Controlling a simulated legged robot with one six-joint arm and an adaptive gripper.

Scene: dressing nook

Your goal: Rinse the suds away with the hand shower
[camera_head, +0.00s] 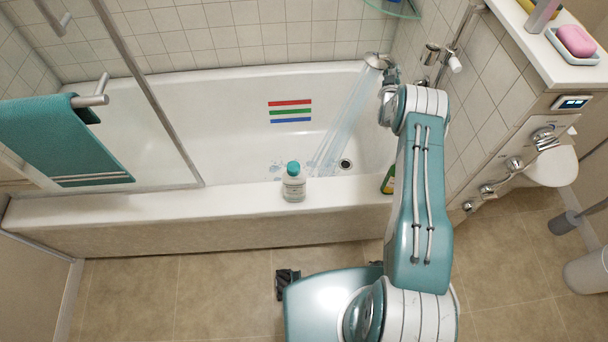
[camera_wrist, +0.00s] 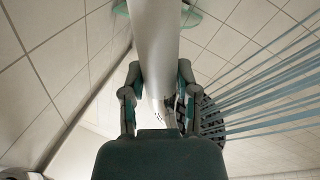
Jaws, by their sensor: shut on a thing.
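My gripper (camera_wrist: 158,92) is shut on the white handle of the hand shower (camera_wrist: 152,40), with one finger on each side. In the head view the hand shower (camera_head: 375,61) is up over the right end of the bathtub (camera_head: 180,110). Water (camera_head: 345,110) runs from it in pale blue streams, down and to the left, onto the tub floor. Small patches of suds (camera_head: 314,164) lie where the streams land, left of the dark drain (camera_head: 346,164). In the head view my arm partly hides the gripper.
A green bottle (camera_head: 389,181) is partly behind my arm. Red, green and blue stripes (camera_head: 290,111) mark the tub. A teal towel (camera_head: 60,140) hangs left by the glass screen. Pink soap (camera_head: 576,40) sits upper right.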

